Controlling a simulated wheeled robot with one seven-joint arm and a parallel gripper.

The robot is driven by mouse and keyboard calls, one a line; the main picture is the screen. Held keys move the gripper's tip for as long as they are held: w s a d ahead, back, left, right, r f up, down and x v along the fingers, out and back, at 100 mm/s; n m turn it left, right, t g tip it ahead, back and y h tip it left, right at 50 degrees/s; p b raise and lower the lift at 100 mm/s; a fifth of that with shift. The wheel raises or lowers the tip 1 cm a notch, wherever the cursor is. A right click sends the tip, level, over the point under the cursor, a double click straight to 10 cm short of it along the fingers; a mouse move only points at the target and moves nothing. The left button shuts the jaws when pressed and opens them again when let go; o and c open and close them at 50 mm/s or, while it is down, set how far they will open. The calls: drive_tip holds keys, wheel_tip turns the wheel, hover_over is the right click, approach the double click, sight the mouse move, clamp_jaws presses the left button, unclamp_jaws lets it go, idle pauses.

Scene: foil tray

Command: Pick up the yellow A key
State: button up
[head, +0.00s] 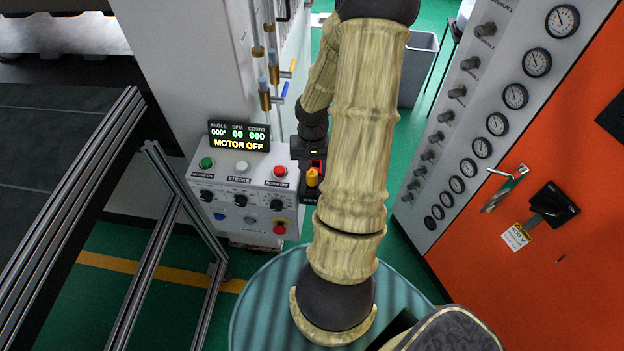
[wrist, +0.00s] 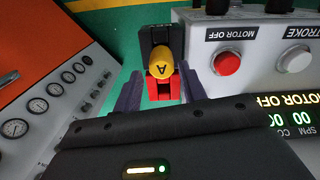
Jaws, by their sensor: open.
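The yellow A key (wrist: 162,70) shows a rounded yellow head marked with a black A in the wrist view. It sits over a red part in a dark holder (wrist: 156,35). In the head view the key (head: 312,178) is a small yellow piece beside the right side of the control box. My gripper (wrist: 160,78) is open, its two dark fingers on either side of the key and red part. I cannot tell whether they touch. In the head view my gripper (head: 311,160) is just above the key, and my arm hides part of the area.
The white control box (head: 240,185) with buttons, knobs and a MOTOR OFF display (head: 239,136) stands close beside the key. An orange cabinet (head: 545,260) with gauges is to the right. Metal rails (head: 165,235) are at the left. Green floor shows between them.

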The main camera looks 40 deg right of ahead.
sight(312, 173)
drive_tip(key=shift+f, duration=0.1)
drive_tip(key=shift+a+f, duration=0.15)
drive_tip(key=shift+f, duration=2.4)
drive_tip(key=c, duration=0.8)
drive_tip(key=shift+o, duration=0.2)
wheel_tip(312, 173, up, 10)
drive_tip(key=shift+r+p, duration=0.1)
drive_tip(key=shift+p, duration=0.35)
